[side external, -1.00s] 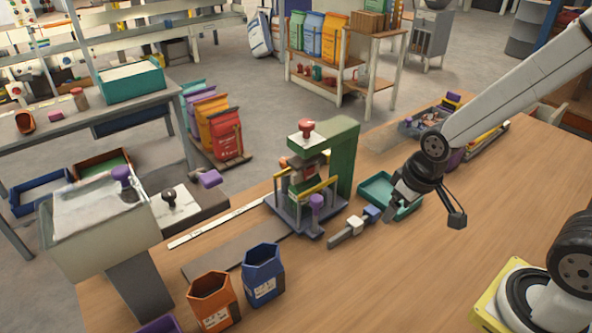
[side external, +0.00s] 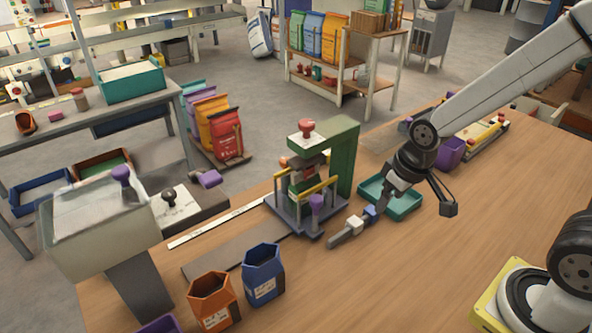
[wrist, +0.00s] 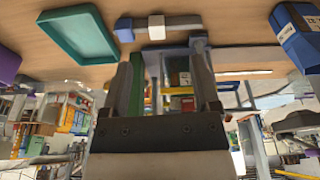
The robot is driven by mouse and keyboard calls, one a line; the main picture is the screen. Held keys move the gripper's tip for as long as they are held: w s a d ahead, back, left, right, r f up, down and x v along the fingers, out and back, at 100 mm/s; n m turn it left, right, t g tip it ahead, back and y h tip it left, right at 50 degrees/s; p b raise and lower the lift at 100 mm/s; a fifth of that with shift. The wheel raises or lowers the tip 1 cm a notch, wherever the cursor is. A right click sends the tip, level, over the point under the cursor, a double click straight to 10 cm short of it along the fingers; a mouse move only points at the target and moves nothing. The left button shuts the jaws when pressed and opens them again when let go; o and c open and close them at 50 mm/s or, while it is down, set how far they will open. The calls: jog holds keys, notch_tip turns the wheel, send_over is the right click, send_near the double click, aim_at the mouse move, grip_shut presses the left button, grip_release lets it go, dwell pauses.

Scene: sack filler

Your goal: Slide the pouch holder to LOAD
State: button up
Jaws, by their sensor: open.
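My gripper (side external: 381,203) is to the right of the holder, above the table by the teal tray, apart from the holder. In the wrist view my gripper (wrist: 165,72) has its two fingers spread, with nothing held between them.
The teal tray (side external: 408,208) lies beside my gripper. A grey bar with a white block (side external: 353,224) lies between gripper and holder. Blue (side external: 264,272) and orange (side external: 214,300) pouches stand front left. A hopper (side external: 95,235) is at far left.

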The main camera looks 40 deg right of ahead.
jog(key=w+a+r+n, duration=0.1)
jog(key=w+r+n, duration=0.1)
jog(key=w+r, duration=0.2)
jog(key=w+a+r+n, duration=0.1)
jog(key=w+r, duration=0.4)
jog(key=w, duration=0.5)
jog(key=w+a+r+n, duration=0.1)
jog(key=w+r+n, duration=0.1)
jog(key=w+r, duration=0.2)
jog(key=shift+w+a+r+n+t, duration=0.1)
jog(key=shift+w+a+n+t, duration=0.1)
jog(key=shift+w, duration=0.55)
jog(key=shift+w+a+r+n+t, duration=0.1)
jog(key=shift+w+a, duration=0.05)
jog(key=shift+w, duration=0.55)
jog(key=w+d+f+g, duration=0.1)
jog(key=w+d, duration=0.1)
jog(key=w+d+f+g, duration=0.1)
jog(key=w+d, duration=0.1)
jog(key=w+d+f+g, duration=0.1)
jog(key=w+d, duration=0.2)
jog(key=shift+f, duration=0.35)
jog(key=shift+w+d+f, duration=0.1)
jog(key=shift+d+f, duration=0.1)
jog(key=shift+d, duration=0.1)
jog(key=shift+f, duration=0.1)
jog(key=shift+f, duration=3.85)
jog(key=shift+c, duration=0.2)
grip_shut()
